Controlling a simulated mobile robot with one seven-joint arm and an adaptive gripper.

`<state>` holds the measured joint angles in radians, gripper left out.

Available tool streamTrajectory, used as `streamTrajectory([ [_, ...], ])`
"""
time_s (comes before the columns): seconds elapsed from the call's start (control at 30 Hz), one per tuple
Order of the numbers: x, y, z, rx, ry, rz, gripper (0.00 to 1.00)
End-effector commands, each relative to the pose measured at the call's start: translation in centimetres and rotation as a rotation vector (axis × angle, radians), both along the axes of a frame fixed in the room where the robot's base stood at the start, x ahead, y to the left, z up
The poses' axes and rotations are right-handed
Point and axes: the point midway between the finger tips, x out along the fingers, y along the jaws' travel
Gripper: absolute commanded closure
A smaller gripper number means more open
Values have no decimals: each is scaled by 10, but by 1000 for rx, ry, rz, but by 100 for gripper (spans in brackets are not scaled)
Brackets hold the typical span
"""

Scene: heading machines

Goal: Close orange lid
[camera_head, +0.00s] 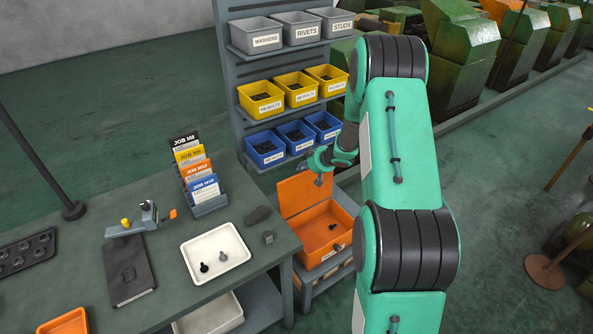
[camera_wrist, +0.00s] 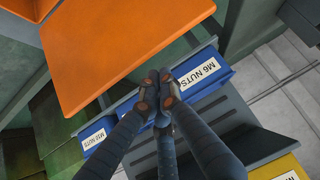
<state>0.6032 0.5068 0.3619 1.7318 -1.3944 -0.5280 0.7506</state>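The orange lid (camera_head: 298,193) stands raised at the back of an open orange box (camera_head: 312,248) on the floor-level stand right of the bench. In the wrist view the lid (camera_wrist: 125,40) fills the upper left as a flat orange panel. My gripper (camera_head: 319,180) is beside the upper part of the lid, below the blue bins. In the wrist view the fingertips (camera_wrist: 158,88) are together with nothing visible between them, close to the lid's edge. I cannot tell whether they touch it. A small dark object (camera_head: 333,226) lies inside the box.
Blue nut bins (camera_head: 264,150) hang on the rack just above the lid; one M6 NUTS bin (camera_wrist: 205,78) is close to my fingers in the wrist view. The bench (camera_head: 265,262) with a white tray (camera_head: 189,262) stands left of the box.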

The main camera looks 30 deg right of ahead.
Motion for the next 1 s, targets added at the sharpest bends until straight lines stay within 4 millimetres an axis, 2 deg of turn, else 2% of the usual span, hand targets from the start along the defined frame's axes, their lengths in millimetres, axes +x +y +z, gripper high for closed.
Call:
streamTrajectory([
  [0.27, 16, 4, -18, 0, 1, 2, 100],
  [0.7, 58, 10, -59, -1, 1, 1, 100],
  [1.0, 69, 11, -68, 0, 1, 0, 100],
])
